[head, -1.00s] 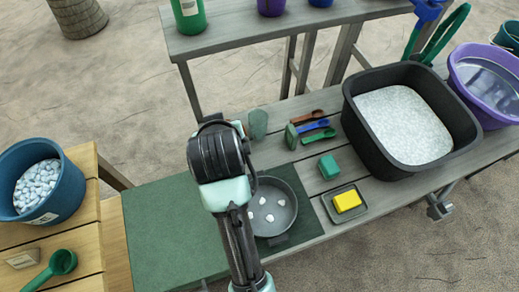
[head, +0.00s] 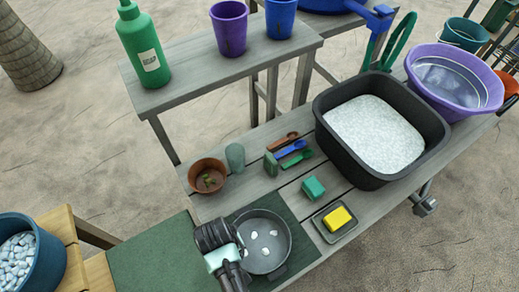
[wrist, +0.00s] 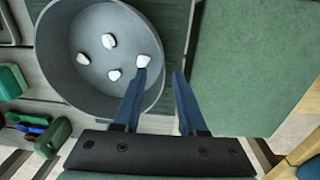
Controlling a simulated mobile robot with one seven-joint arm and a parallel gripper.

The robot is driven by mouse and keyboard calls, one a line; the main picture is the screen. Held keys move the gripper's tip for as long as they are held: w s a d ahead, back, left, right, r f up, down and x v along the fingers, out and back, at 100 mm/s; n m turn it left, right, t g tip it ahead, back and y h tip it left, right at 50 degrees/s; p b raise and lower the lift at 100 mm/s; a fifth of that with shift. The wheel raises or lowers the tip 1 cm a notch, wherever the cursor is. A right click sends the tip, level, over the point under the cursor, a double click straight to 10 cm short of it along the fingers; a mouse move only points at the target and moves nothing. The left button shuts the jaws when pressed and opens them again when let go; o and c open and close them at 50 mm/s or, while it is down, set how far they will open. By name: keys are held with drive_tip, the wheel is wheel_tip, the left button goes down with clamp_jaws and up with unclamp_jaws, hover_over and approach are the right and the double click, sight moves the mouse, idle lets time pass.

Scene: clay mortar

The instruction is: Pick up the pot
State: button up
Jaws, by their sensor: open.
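A small terracotta pot (head: 207,176) with a bit of green and dark soil in it stands upright on the grey bench, left of a grey-green cup (head: 235,157). A round grey pan (head: 264,241) with several white stones in it sits on a dark green mat; it also fills the upper left of the wrist view (wrist: 73,69). My gripper (wrist: 159,73) is open and empty, its fingers over the pan's right rim in the wrist view. In the head view my arm covers the pan's left side and the fingers are hidden. The terracotta pot is not in the wrist view.
A black tub (head: 330,130) of white grains and a purple basin (head: 455,75) stand at right. Coloured scoops (head: 292,149), a teal block (head: 313,187) and a yellow sponge (head: 337,219) lie nearby. A raised shelf (head: 190,95) holds a green bottle (head: 145,50) and cups.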

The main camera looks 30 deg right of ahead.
drive_tip(key=shift+w+d+f, duration=0.1)
drive_tip(key=shift+f, duration=1.05)
drive_tip(key=shift+w+f, duration=0.1)
drive_tip(key=shift+f, duration=1.05)
drive_tip(key=shift+c, duration=0.3)
clamp_jaws()
